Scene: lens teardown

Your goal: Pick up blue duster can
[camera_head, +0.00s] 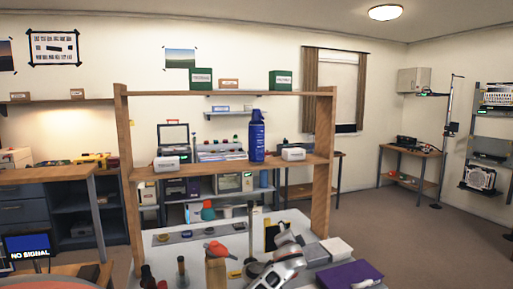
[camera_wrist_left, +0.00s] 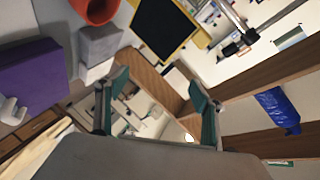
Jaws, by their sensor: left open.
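The blue duster can (camera_head: 257,137) stands upright on the wooden shelf (camera_head: 215,168), right of its middle, in the head view. In the left wrist view the blue can (camera_wrist_left: 277,108) shows at the right, lying slanted in the tilted picture beside wooden shelf boards. My left gripper (camera_wrist_left: 160,105) is open in that view, with two separate teal fingers and nothing between them. The can is outside the fingers and apart from them. A grey-white arm part of mine (camera_head: 283,265) shows low in the head view, in front of the shelf. My right gripper is not identifiable.
Below, a white bench carries bottles, an orange-topped container (camera_head: 216,262), grey boxes and a purple box (camera_head: 350,275). The shelf's right post (camera_head: 323,165) stands near.

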